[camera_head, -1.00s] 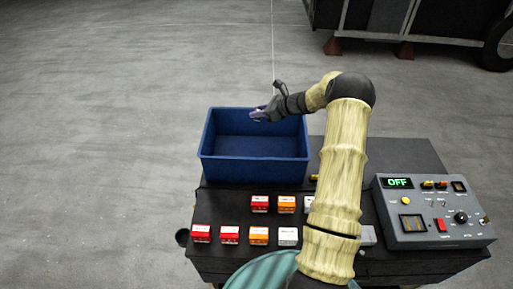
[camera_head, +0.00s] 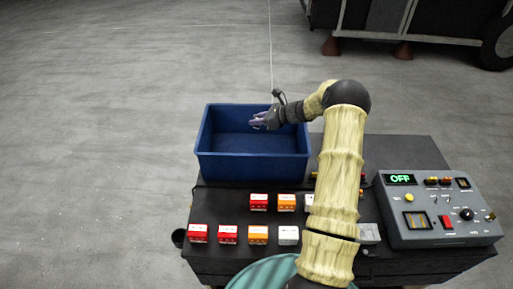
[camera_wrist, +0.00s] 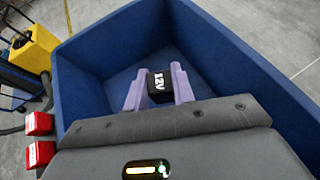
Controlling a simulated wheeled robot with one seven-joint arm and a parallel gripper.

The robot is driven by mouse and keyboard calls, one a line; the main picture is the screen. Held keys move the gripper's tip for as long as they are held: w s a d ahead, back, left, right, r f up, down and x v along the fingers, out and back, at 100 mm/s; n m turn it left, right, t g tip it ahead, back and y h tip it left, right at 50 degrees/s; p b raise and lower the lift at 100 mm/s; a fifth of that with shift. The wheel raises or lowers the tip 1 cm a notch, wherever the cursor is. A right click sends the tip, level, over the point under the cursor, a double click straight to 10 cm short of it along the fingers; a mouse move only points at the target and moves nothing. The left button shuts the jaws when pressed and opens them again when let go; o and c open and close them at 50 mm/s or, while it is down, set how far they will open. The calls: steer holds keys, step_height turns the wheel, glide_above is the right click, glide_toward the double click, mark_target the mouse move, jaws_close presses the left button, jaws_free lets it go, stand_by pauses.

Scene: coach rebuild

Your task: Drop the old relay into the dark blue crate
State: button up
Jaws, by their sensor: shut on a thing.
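The dark blue crate (camera_head: 252,168) stands at the back left of the dark bench, and its inside looks empty in the head view. My gripper (camera_head: 259,121) is over the right part of the crate's opening. In the wrist view its two purple fingers are shut on a black relay (camera_wrist: 159,86) marked 12V. The crate's walls (camera_wrist: 100,45) surround the relay in that view, with the blue floor beyond it. How high the relay is above the crate floor is hard to tell. In the head view the relay is hidden or too small to make out.
Red, orange and white relays stand in rows in front of the crate, such as a red one (camera_head: 198,233) and an orange one (camera_head: 286,202). A grey control box (camera_head: 432,212) reading OFF is at the right. Open floor (camera_head: 90,130) lies left of the bench.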

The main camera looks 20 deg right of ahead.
steer(key=o, duration=1)
steer(key=shift+a, duration=0.2)
steer(key=shift+o, duration=0.2)
steer(key=shift+a, duration=0.1)
steer(key=shift+s, duration=0.1)
steer(key=shift+d+r, duration=0.1)
steer(key=shift+d, duration=0.2)
steer(key=b+v, duration=0.4)
steer(key=v, duration=1.3)
steer(key=shift+a, duration=0.1)
